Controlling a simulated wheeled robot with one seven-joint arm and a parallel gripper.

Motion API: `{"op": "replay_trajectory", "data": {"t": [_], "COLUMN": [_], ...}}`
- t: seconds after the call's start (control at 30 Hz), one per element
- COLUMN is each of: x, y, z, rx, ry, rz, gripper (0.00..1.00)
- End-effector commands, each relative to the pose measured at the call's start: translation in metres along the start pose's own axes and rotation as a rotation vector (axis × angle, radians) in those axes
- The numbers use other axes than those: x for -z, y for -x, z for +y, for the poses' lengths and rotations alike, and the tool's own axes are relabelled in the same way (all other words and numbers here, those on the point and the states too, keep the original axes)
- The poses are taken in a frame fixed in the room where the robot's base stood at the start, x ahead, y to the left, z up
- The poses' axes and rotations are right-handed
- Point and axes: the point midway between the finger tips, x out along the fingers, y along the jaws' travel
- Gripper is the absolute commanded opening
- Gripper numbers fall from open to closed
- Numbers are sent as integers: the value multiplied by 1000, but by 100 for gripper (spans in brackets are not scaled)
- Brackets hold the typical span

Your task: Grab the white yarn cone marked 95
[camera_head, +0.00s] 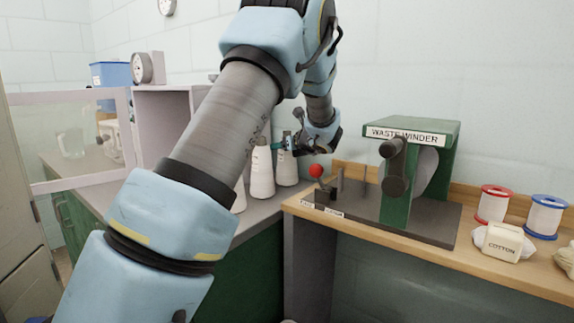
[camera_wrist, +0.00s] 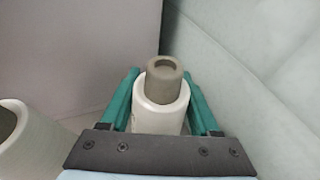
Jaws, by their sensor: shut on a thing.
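A white yarn cone with a grey-brown tip (camera_wrist: 161,105) stands between the two green fingers of my gripper (camera_wrist: 163,100) in the wrist view. The fingers are shut on its upper part. In the head view my gripper (camera_head: 285,144) is at the top of the right cone (camera_head: 287,168), on the grey counter by the wall. Another white cone (camera_head: 261,172) stands just left of it. Part of a neighbouring cone (camera_wrist: 28,143) shows at the left in the wrist view. No number is legible on any cone, and my arm hides part of the group.
A wooden bench (camera_head: 465,256) at the right bears a green waste winder (camera_head: 412,180) and a red-knobbed lever (camera_head: 316,171). Red and blue spools (camera_head: 493,205) stand further right. A pinkish cabinet (camera_head: 160,118) is behind the cones, and the wall is close on the right.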

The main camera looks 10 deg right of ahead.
Motion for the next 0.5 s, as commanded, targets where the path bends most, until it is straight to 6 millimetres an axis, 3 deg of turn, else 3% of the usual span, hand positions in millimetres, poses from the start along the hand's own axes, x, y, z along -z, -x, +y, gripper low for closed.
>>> {"op": "replay_trajectory", "data": {"t": [0.07,0.43,0.5], "x": [0,0,0], "y": [0,0,0], "z": [0,0,0], "rx": [0,0,0], "ry": [0,0,0], "rz": [0,0,0], "gripper": [42,0,0]}}
